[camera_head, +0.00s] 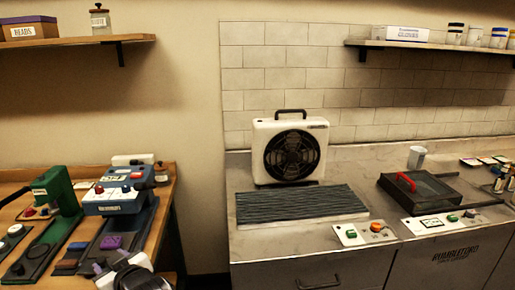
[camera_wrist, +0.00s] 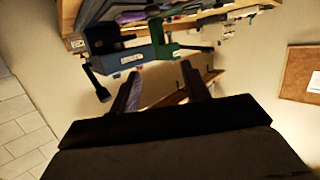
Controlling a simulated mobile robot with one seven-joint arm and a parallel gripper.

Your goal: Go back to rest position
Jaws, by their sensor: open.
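My gripper (camera_wrist: 160,74) shows in the wrist view with its two dark fingers spread apart and nothing held between them. Beyond the fingertips, the wooden table with a blue machine (camera_wrist: 128,57) and a green machine (camera_wrist: 160,42) appears upside down. In the head view, a white and black rounded shape at the bottom left, in front of the wooden table (camera_head: 168,205), may be part of my arm; I cannot tell. The gripper's fingers are not clearly seen there.
The blue machine (camera_head: 120,196) and green machine (camera_head: 52,192) stand on the wooden table at left. A white fan unit (camera_head: 262,138) and a black-lidded unit with a red handle (camera_head: 405,183) stand on the grey counter. Shelves (camera_head: 75,41) hang above. A gap separates table and counter.

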